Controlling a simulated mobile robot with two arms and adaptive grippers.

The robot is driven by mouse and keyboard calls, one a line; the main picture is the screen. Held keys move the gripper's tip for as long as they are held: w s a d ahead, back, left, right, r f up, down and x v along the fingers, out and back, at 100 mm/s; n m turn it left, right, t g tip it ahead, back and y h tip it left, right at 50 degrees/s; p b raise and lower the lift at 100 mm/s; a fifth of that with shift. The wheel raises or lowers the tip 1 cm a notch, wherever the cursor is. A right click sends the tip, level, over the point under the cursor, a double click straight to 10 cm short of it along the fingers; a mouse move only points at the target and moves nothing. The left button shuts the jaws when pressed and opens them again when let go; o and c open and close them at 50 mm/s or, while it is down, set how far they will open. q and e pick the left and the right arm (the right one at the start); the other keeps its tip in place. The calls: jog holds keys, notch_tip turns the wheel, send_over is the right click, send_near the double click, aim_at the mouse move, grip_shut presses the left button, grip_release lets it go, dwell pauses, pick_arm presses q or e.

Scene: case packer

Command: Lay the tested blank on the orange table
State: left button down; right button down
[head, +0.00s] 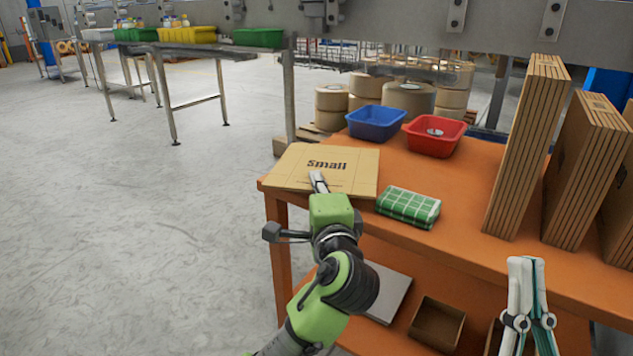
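The blank (350,182), a flat tan cardboard sheet marked "Small", is at the left end of the orange table (455,225). It looks flat on or very close to the top, its front edge near the table's front-left edge. My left gripper (318,182) is at the blank's front edge, with a pale finger over the cardboard. Its other finger is not clear, so I cannot tell whether it grips the sheet. My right gripper (526,265) is at the lower right, in front of the table, fingers close together and nothing visible between them.
A green checked cloth (408,207) lies right of the blank. A blue bin (376,123) and a red bin (434,137) stand behind. Upright cardboard stacks (527,150) fill the right side. A small box (437,325) sits on the lower shelf.

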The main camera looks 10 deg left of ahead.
pick_arm(q)
jog(key=shift+f, duration=0.35)
jog(key=c, duration=2.2)
grip_release()
jog(key=shift+c, duration=0.2)
